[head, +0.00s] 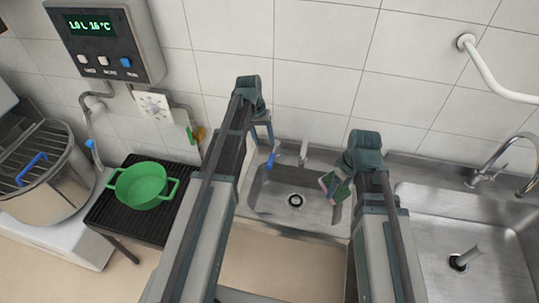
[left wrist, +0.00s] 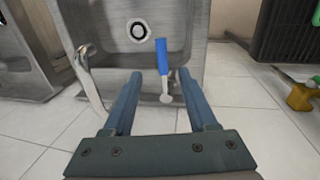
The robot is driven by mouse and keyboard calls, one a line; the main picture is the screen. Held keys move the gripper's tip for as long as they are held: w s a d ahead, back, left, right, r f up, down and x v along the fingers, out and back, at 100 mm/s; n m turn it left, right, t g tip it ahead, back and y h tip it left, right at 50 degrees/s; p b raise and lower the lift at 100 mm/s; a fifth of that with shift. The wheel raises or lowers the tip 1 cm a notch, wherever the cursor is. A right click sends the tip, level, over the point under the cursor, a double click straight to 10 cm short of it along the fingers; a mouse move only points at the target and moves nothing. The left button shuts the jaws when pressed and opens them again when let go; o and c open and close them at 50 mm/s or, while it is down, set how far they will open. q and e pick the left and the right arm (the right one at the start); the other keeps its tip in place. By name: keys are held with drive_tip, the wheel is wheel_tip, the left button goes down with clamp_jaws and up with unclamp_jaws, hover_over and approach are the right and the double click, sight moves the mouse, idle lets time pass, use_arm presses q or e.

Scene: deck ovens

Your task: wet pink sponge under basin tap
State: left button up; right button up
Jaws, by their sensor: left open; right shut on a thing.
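The pink sponge (head: 326,181) is held over the right side of the small steel basin (head: 266,203). My right gripper (head: 338,188) is shut on it and partly hides it. The basin's metal tap (head: 303,153) stands at the back edge, and its spout also shows in the left wrist view (left wrist: 89,79). A blue lever (head: 272,160) is left of the tap. My left gripper (head: 263,142) is open at the basin's back left. In the left wrist view the blue lever (left wrist: 162,57) lies between its open fingers; contact cannot be told.
A larger sink (head: 425,230) with a curved tap (head: 485,170) is at the right. A green pot (head: 143,186) stands on a black grate at the left, beside a round vessel with a grille. A control panel (head: 105,45) hangs on the tiled wall.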

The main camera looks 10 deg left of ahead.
sight(269, 161)
drive_tip(key=shift+r, duration=0.1)
use_arm(q)
drive_tip(key=shift+w+a+r, duration=0.1)
drive_tip(key=shift+w+a, duration=0.15)
drive_tip(key=f+b, duration=0.4)
drive_tip(key=d+f+b, duration=0.1)
drive_tip(key=f+b, duration=0.3)
drive_tip(key=d+f+b, duration=0.1)
drive_tip(key=f+b, duration=0.2)
drive_tip(key=b, duration=0.1)
drive_tip(key=shift+d+f, duration=0.15)
drive_tip(key=shift+f, duration=0.25)
use_arm(e)
wheel_tip(269, 161, down, 12)
drive_tip(key=shift+r, duration=0.1)
use_arm(q)
clamp_jaws()
idle(0.4)
